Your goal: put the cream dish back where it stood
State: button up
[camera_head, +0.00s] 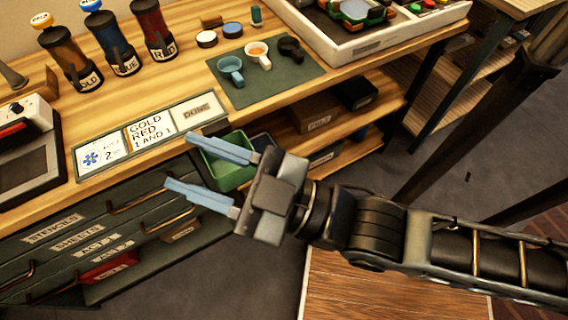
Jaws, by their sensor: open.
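A cream, cup-like dish (264,62) with a handle and something orange inside stands upright on the dark green mat (240,97). I take it for the cream dish. A blue cup (230,72) stands to its left and a black one (290,48) to its right. My gripper (180,160) is open, with its two blue fingers apart and nothing between them. It is by the front edge of the table, well apart from the cream dish.
Bottles in gold, blue (112,40) and red stand at the back left. Cards (147,130) reading "GOLD RED 1 AND 1" and "DONE" lie near the front edge. A white tray (385,38) is at the right. A green bin (225,172) is partly behind my gripper.

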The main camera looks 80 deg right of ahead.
jog(key=s+d+f+m+g+y, duration=0.1)
jog(key=s+f+g, duration=0.2)
jog(key=s, duration=0.3)
jog(key=s+d+f+m+g+y, duration=0.1)
jog(key=s+d+f+g, duration=0.1)
jog(key=s+f, duration=0.3)
jog(key=shift+s+d+f+m+g, duration=0.3)
jog(key=shift+s+g, duration=0.2)
jog(key=shift+s, duration=0.1)
